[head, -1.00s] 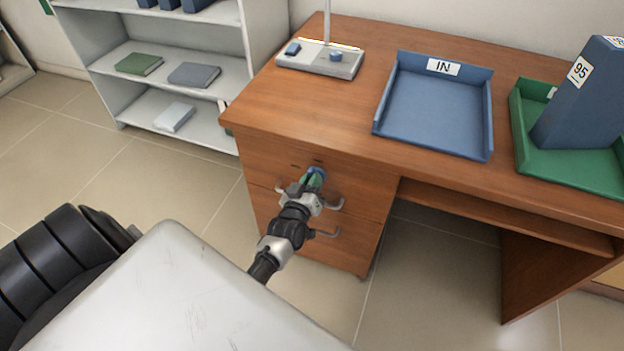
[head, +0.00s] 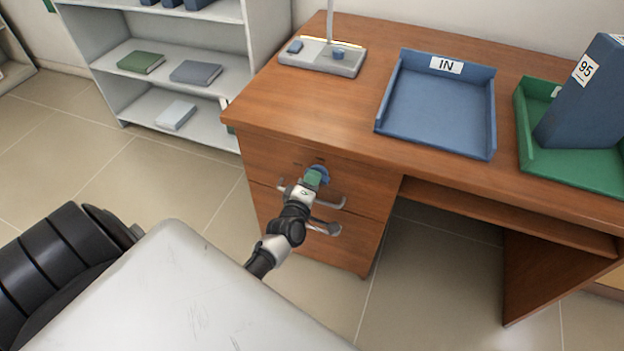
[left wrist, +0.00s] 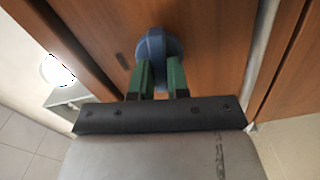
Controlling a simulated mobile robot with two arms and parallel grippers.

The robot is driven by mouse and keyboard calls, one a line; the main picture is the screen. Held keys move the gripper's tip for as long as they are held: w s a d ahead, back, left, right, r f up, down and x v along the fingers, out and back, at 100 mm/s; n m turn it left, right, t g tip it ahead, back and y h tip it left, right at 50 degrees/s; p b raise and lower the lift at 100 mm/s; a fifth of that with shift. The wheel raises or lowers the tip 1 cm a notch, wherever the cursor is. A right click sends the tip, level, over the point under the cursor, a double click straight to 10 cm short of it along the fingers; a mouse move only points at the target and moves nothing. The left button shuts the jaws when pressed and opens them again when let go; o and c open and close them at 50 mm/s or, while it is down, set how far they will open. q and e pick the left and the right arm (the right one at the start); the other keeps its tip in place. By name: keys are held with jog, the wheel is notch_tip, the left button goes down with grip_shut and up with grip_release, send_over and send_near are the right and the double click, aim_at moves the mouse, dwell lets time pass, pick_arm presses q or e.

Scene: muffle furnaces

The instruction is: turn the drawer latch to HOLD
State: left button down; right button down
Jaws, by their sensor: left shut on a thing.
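The blue drawer latch (head: 323,172) is a round knob with a raised bar, on the front of the desk's top drawer (head: 270,160). In the left wrist view the latch (left wrist: 158,40) has its bar between the green fingers. My left gripper (head: 314,179) is shut on this bar, and its fingers (left wrist: 160,68) hide the bar's lower part. A small dark mark (left wrist: 122,60) shows on the wood beside the latch. I cannot read any HOLD lettering. My right gripper is not in view.
Metal drawer handles, one of them low (head: 325,229), stick out near my left gripper. On the desk stand a lamp base (head: 320,58), a blue IN tray (head: 437,150) and a green tray (head: 570,178) with a blue binder (head: 580,110). A shelf unit (head: 215,125) stands left; floor before it is clear.

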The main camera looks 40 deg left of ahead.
pick_arm(q)
jog(key=shift+f+n+b, duration=0.1)
jog(key=shift+n+b, duration=0.2)
jog(key=shift+n, duration=1)
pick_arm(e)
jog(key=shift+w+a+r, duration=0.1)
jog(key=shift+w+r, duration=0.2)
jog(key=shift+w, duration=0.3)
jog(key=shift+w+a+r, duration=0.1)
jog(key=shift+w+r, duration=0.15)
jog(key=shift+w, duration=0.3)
pick_arm(q)
jog(key=c, duration=1.1)
grip_release()
jog(key=v, duration=1.1)
jog(key=shift+p, duration=0.35)
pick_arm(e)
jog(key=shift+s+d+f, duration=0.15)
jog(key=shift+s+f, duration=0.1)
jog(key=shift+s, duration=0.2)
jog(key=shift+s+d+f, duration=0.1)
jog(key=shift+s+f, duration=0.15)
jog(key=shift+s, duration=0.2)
